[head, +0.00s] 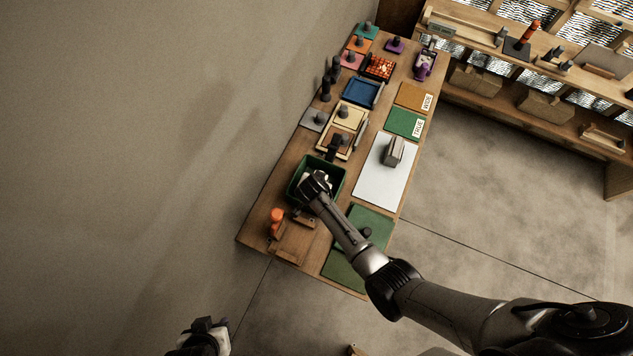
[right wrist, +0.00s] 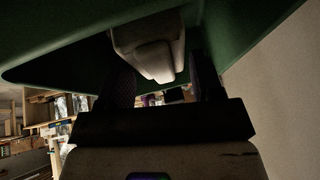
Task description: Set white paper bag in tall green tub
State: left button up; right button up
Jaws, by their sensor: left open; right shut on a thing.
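The green tub (head: 335,193) stands on the long wooden table. My right gripper (head: 315,180) reaches down over it and into its opening. In the right wrist view the green tub's walls (right wrist: 50,62) surround my right gripper (right wrist: 163,78), which is shut on the white paper bag (right wrist: 148,42). The bag lies between the fingers, inside the tub's walls. Whether it touches the tub's bottom cannot be told. In the head view the arm and hand hide most of the bag. My left gripper (head: 206,328) is open at the bottom edge, over the floor, away from the table.
An orange-topped object (head: 276,215) and wooden pieces (head: 293,240) sit near the tub. A white board (head: 383,182) with a grey block (head: 394,151) lies to its right. Green mats (head: 345,270), a blue tray (head: 362,91) and stamps crowd the table. Open floor lies right.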

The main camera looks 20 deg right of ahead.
jog(key=shift+f+b, duration=0.4)
jog(key=shift+f, duration=0.05)
dwell(0.6)
jog(key=o, duration=1.5)
jog(key=shift+p+v, duration=0.4)
jog(key=shift+v, duration=3.3)
